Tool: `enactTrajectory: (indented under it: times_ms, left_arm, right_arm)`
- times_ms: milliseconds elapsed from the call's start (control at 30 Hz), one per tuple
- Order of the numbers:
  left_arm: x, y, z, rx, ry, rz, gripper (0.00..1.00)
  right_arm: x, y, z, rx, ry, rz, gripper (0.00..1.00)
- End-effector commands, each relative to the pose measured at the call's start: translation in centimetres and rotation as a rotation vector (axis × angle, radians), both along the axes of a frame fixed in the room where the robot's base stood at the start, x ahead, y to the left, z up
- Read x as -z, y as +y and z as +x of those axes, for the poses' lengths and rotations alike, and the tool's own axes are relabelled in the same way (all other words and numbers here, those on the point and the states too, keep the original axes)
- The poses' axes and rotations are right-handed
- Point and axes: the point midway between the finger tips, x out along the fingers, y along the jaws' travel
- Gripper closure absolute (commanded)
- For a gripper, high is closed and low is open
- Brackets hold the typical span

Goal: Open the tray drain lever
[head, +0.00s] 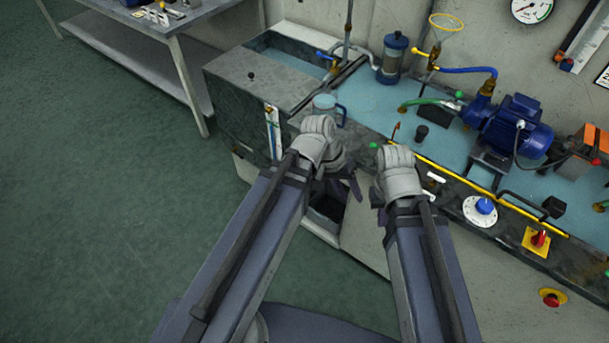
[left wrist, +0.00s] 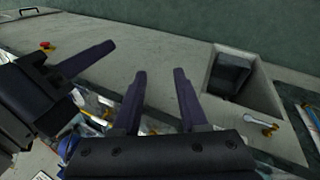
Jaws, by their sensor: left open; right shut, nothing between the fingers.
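A small pale lever with brass ends (left wrist: 262,124) sits on the grey front panel at the right of the left wrist view, beside a square recess. It looks like the drain lever; in the head view I cannot make it out, and my left arm may cover it. My left gripper (head: 343,190) is open and empty in front of the panel; its two fingers (left wrist: 160,80) are spread in the left wrist view, left of the recess and lever. My right gripper (head: 382,215) is shut and empty to its right; a finger of it also shows at the left of the wrist view (left wrist: 90,58).
The recess (left wrist: 232,80) holds a dark container. A tall level gauge (head: 273,132) is on the panel left of my arms. The floor at left is clear.

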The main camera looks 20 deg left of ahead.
Motion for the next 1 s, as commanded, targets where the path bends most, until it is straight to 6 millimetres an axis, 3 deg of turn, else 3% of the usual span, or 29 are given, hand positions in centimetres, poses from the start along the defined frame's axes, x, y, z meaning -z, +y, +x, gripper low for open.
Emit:
enactTrajectory:
  times_ms: [33,100,367,567,767,1000]
  left_arm:
    - [3.1,0.2,0.7,-0.029,-0.006,-0.05,0.57]
    - [4.7,0.2,1.6,-0.066,-0.017,-0.124,0.57]
    - [9.3,1.4,5.2,-0.208,-0.079,-0.396,0.57]
    - [12.2,3.7,8.0,-0.322,-0.146,-0.6,0.57]
    - [14.5,7.3,10.6,-0.439,-0.232,-0.798,0.57]
    - [16.9,13.2,12.8,-0.579,-0.351,-1.029,0.57]
  right_arm:
    - [3.6,0.0,0.0,0.0,0.0,0.0,1.0]
    - [5.9,0.0,0.0,0.0,-0.001,0.0,1.0]
    - [14.5,0.0,0.0,-0.001,-0.001,-0.001,1.0]
    - [21.0,0.0,0.1,-0.001,-0.002,-0.001,1.0]
    - [27.5,0.0,0.1,-0.002,-0.002,-0.001,1.0]
    - [35.3,0.0,0.1,-0.002,-0.004,-0.002,1.0]
